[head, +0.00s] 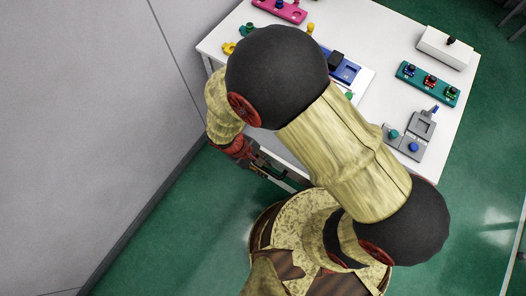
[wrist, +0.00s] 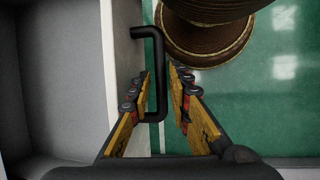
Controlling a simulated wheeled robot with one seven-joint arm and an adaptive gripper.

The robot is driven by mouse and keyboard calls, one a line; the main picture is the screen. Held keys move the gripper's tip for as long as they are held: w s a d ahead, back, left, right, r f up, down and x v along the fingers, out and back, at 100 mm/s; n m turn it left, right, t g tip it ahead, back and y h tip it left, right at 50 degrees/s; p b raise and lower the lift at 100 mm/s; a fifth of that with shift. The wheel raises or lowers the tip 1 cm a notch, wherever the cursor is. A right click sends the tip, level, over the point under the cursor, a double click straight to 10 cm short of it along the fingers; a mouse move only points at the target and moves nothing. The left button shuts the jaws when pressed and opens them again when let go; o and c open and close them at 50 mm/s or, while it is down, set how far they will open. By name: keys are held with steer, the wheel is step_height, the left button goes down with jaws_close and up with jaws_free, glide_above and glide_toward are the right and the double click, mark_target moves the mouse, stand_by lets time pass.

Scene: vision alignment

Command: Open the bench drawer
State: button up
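The bench drawer's black bar handle (wrist: 162,75) stands out from a pale drawer front (wrist: 125,50) in the wrist view. My gripper (wrist: 160,72) has one finger on each side of the handle's bar. The left finger is between the bar and the drawer front, the right finger on the outer side. Narrow gaps show beside the bar, so the gripper looks open around it. A grey, box-like hollow (wrist: 45,75) lies left of the front, seemingly the drawer's inside. In the head view my gripper (head: 262,165) is by the bench's near edge; my arm hides much of it.
The white bench top (head: 375,25) carries a pink board (head: 280,10), a green board (head: 427,83), a grey fixture (head: 410,135) and a white box (head: 445,47). A grey wall (head: 90,110) stands at the left. Green floor (head: 180,220) is clear between wall and base.

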steer(key=v, duration=1.2)
stand_by(0.5)
steer(key=d+r+m+t+y, duration=0.2)
steer(key=d+r+m, duration=0.3)
steer(key=d+r, duration=0.6)
steer(key=d+r+m+t+y, duration=0.2)
steer(key=d+r+m+t, duration=0.2)
steer(key=d+r, duration=0.7)
step_height(320, 180, up, 7)
steer(key=shift+d+f+m+t+y, duration=0.15)
steer(key=shift+d+m+t+y, duration=0.2)
steer(key=shift+m, duration=0.25)
